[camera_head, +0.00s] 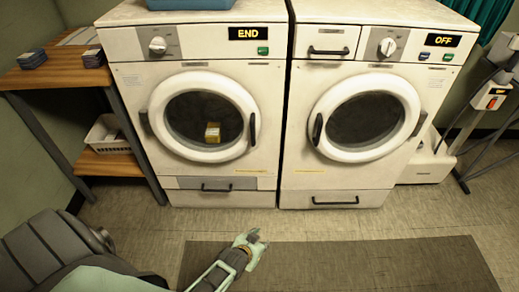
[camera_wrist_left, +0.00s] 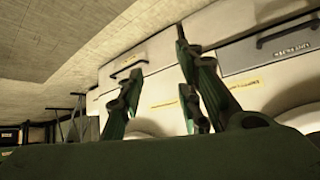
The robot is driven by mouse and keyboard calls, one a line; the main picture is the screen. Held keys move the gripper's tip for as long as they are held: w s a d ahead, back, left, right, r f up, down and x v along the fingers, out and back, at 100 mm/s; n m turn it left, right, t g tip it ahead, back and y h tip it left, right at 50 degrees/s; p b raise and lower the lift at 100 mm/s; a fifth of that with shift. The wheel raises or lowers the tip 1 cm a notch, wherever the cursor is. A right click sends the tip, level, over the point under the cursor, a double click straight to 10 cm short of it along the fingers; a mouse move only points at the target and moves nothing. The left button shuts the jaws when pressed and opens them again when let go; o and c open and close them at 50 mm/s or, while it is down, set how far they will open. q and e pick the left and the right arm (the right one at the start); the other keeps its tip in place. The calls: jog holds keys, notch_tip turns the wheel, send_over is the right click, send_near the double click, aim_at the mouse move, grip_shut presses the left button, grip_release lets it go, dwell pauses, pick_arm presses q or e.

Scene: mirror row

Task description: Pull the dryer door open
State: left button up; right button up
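Two white front-loading machines stand side by side. The left one (camera_head: 120,95) reads END and has no top drawer, so it looks like the dryer. Its round door (camera_head: 165,95) is shut, with a dark handle (camera_head: 253,128) at the right rim and a yellow object (camera_head: 212,132) behind the glass. The right machine (camera_head: 440,90) reads OFF; its door is shut, with a handle (camera_head: 317,128) at the left rim. My left gripper (camera_head: 257,241) is low in front of the machines, apart from both. In the left wrist view its fingers (camera_wrist_left: 158,65) are spread and empty.
A wooden shelf unit (camera_head: 50,75) with a white basket (camera_head: 108,133) stands at left. A blue container (camera_head: 190,4) is on the left machine. Drawers with handles (camera_head: 335,199) sit below the doors. A dark mat (camera_head: 340,265) lies on otherwise clear floor. A stand (camera_head: 490,95) is at right.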

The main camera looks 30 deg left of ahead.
pick_arm(q)
jog(key=w+a+r+t+b, duration=0.2)
jog(key=w+r, duration=0.1)
jog(key=w, duration=0.4)
jog(key=n+t+y+b, duration=0.4)
jog(key=t+y+b, duration=0.15)
jog(key=b, duration=0.55)
send_near(253, 135)
jog(key=x, duration=0.3)
jog(key=shift+t, duration=0.35)
jog(key=x, duration=0.2)
jog(key=b+x, duration=0.1)
jog(key=x, duration=0.2)
jog(key=b+x, duration=0.1)
jog(key=x, duration=0.1)
jog(key=shift+w+a+f, duration=0.1)
jog(key=shift+a+f, duration=0.1)
jog(key=shift+f, duration=0.1)
jog(key=shift+w, duration=0.25)
pick_arm(e)
jog(key=w+a+r+t+y, duration=0.1)
jog(key=w+r+t, duration=0.4)
jog(key=r, duration=0.8)
jog(key=w+a+r+t+y, duration=0.1)
jog(key=w+a+r+t, duration=0.2)
jog(key=w+r, duration=0.6)
notch_tip(253, 135, up, 5)
jog(key=shift+w+a+f+t+y, duration=0.2)
jog(key=shift+w+a+t+y, duration=0.15)
jog(key=shift+t, duration=0.75)
